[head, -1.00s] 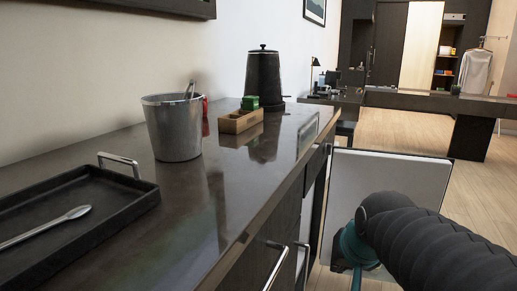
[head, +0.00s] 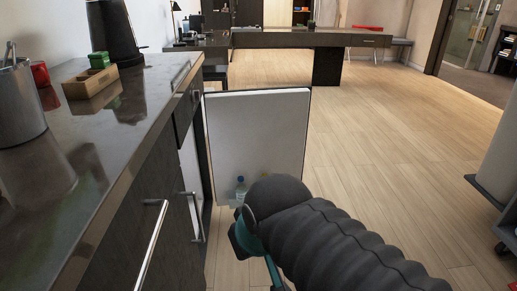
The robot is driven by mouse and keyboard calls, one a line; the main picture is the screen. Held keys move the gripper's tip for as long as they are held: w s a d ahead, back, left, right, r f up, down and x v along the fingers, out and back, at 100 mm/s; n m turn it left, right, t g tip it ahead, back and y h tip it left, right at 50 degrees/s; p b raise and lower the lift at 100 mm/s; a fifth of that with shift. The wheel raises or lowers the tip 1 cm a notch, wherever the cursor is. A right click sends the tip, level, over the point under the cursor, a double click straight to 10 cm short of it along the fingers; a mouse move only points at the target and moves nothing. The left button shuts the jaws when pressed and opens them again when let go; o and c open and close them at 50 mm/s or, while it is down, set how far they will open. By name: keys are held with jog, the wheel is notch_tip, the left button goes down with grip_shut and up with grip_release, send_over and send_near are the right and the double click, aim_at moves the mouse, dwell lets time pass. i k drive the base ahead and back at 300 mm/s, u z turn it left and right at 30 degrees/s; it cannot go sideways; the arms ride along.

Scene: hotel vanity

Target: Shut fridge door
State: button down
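The fridge door (head: 258,130) stands open from the dark cabinet under the counter, with its pale inner side facing me. Part of the pale fridge opening (head: 190,165) is visible between the cabinet front and the door. My dark, ribbed arm reaches in from the lower right and overlaps the lower part of the door. The arm hides my gripper's fingertips, and I cannot tell whether the arm touches the door.
The dark counter (head: 100,150) runs along the left, carrying an ice bucket (head: 18,105), a wooden box (head: 90,83) and a black kettle (head: 113,35). Metal handles (head: 152,240) stick out from the cabinet front. Wooden floor (head: 400,140) lies open to the right. A long desk (head: 300,40) stands behind.

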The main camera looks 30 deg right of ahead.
aim_at(251, 132)
jog(key=z, duration=1.6)
jog(key=i, duration=5.35)
jog(key=u, duration=4.75)
